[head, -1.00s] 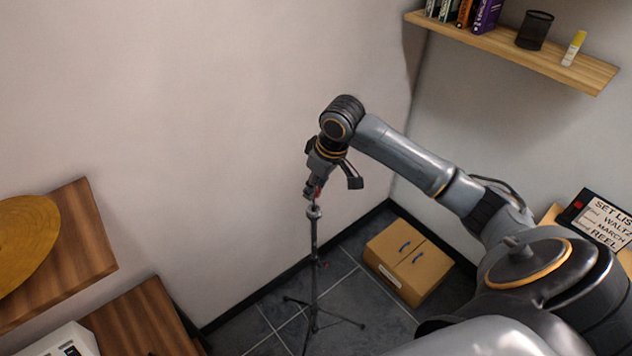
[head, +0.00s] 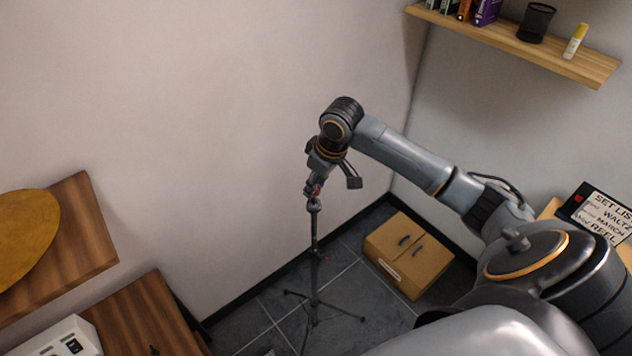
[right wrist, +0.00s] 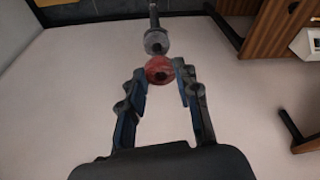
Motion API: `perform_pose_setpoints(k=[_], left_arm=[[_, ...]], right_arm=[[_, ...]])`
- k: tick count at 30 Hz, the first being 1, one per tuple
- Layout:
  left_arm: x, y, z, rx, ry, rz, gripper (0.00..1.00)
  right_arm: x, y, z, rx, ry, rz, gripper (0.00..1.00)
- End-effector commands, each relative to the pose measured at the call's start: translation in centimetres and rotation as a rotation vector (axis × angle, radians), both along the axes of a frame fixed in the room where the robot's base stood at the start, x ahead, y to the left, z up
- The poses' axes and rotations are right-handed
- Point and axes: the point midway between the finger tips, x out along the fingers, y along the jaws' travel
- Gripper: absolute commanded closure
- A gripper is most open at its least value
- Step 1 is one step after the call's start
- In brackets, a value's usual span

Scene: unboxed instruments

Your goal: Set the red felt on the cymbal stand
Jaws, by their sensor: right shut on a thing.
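The cymbal stand (head: 314,250) stands upright on the dark tiled floor near the wall corner, its tripod legs spread. My right gripper (head: 314,190) is at the top of the stand. It is shut on the red felt (right wrist: 159,70), a small red disc with a dark centre hole, held between the fingertips in the right wrist view. In that view the stand's grey top (right wrist: 157,42) shows just beyond the felt. I cannot tell whether they touch. In the head view the felt is mostly hidden by the fingers. My left gripper is not in view.
A cardboard box (head: 408,255) lies on the floor right of the stand. A wall shelf (head: 540,52) is at upper right. A gold cymbal (head: 25,235) rests on a wooden surface (head: 90,245) at left. The wall behind the stand is bare.

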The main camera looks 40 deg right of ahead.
Motion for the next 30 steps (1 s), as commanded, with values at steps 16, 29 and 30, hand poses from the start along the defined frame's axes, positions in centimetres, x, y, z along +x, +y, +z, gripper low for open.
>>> perform_pose_setpoints(k=[16,29,30], left_arm=[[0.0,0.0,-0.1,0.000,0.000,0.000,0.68],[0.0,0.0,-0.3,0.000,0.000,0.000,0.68],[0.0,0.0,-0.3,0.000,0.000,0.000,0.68]], right_arm=[[0.0,0.0,-1.1,0.001,0.001,0.000,0.79],[0.0,0.0,-2.5,0.001,0.001,0.000,0.79],[0.0,0.0,-2.6,0.001,0.001,0.000,0.79]])
